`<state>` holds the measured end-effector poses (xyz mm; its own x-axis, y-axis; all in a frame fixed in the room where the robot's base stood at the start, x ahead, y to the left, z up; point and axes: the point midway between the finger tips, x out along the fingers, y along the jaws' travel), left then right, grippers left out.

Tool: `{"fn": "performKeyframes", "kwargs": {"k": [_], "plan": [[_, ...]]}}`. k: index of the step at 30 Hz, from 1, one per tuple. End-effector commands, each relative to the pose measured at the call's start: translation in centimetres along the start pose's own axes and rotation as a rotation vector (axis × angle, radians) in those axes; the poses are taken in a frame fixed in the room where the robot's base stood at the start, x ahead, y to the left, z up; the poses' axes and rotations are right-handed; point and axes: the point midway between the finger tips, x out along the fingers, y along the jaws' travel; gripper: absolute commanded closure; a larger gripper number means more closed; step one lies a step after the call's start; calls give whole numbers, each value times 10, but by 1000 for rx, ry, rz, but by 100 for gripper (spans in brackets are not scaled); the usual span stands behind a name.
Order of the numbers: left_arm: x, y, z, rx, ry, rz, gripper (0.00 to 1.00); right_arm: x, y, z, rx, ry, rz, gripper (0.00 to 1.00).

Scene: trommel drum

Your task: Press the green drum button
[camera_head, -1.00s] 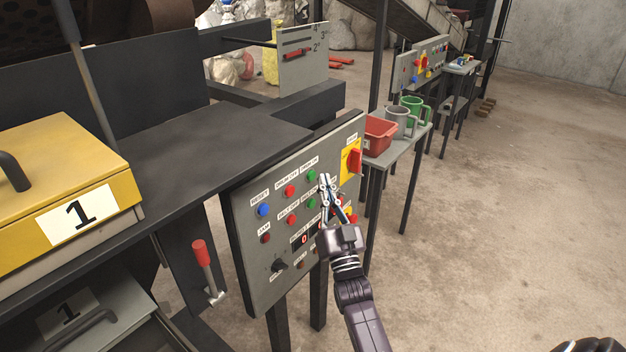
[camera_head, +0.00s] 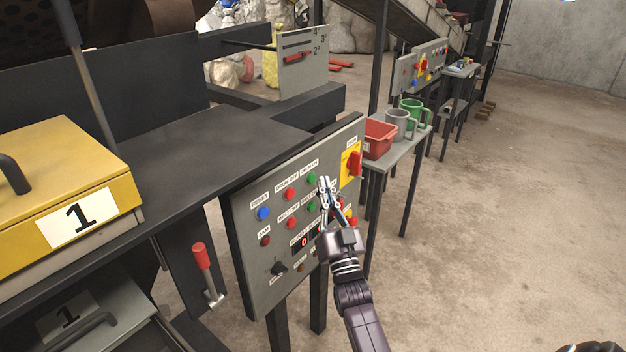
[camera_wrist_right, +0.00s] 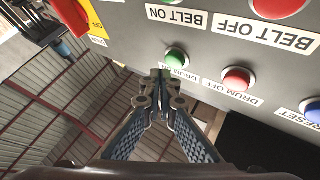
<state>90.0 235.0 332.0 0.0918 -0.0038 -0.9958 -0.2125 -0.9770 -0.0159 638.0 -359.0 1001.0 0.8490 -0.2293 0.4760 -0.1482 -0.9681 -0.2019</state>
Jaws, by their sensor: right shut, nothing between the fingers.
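The green drum button (camera_head: 311,179) is on the grey control panel (camera_head: 262,186), in the upper row beside the red drum-off button. In the right wrist view the green button (camera_wrist_right: 176,57) sits above its "DRUM ON" label, which the fingers partly cover. My right gripper (camera_head: 324,182) is shut and empty, with its fingertips just right of the green button in the head view. In the wrist view the shut fingertips (camera_wrist_right: 162,73) are very close to the button's lower left edge; I cannot tell whether they touch it. My left gripper is not in view.
Close by on the panel are the red drum-off button (camera_wrist_right: 237,78), the green belt button (camera_head: 311,207) and the yellow-backed red switch (camera_head: 354,163). A side table holds a red bin (camera_head: 378,140) and mugs. A red-handled lever (camera_head: 201,257) stands left of the panel.

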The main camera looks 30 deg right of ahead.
Motion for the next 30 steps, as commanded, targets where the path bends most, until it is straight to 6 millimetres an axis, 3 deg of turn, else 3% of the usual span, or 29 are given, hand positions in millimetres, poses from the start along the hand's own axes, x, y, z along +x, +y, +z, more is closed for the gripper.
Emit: {"fn": "performKeyframes", "kwargs": {"k": [30], "plan": [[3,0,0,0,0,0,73,6,-4,4,0,0,0,100]]}}
